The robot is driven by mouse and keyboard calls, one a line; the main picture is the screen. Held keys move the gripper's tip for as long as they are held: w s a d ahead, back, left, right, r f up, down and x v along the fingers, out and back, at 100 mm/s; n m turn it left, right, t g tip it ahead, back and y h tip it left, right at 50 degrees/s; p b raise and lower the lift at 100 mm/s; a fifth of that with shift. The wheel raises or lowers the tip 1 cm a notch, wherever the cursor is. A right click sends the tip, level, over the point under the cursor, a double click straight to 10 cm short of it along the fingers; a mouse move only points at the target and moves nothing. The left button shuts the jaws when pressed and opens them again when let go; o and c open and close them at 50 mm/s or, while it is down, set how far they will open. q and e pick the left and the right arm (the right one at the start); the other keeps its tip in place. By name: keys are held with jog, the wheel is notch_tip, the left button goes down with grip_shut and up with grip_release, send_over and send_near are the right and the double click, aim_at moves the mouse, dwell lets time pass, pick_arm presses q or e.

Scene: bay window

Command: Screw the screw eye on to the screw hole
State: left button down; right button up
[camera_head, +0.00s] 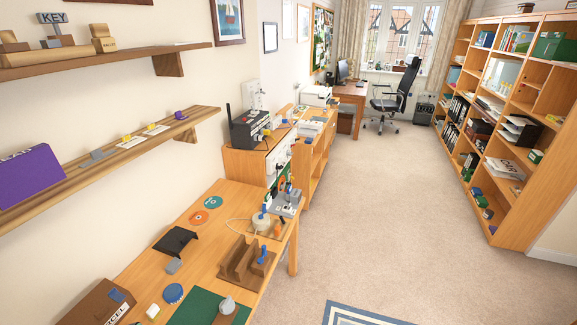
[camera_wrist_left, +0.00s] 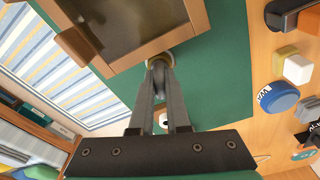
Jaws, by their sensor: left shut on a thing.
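In the left wrist view my left gripper (camera_wrist_left: 159,70) has its two fingers closed together at the tips, against a small round tan-and-grey piece that looks like the screw eye (camera_wrist_left: 184,60). The fingertips hide most of it. It is at the edge of a wooden frame (camera_wrist_left: 202,18) around a dark panel. I cannot tell whether it touches the frame, and I see no screw hole. A small white-and-dark round spot (camera_wrist_left: 163,120) shows between the fingers. My right gripper is not in view.
A green mat (camera_head: 190,308) lies on the wooden table. Beside it are a blue disc (camera_head: 173,293), a white block (camera_head: 152,312) and a cardboard box (camera_head: 98,303). A brown wooden holder (camera_head: 243,264) stands farther back. Wall shelves (camera_head: 100,155) overhang the left; open carpet lies right.

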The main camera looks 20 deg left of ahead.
pick_arm(q)
jog(key=shift+s+f+m, duration=0.15)
jog(key=shift+m, duration=0.65)
jog(key=shift+f+b, duration=0.2)
jog(key=shift+b, duration=0.2)
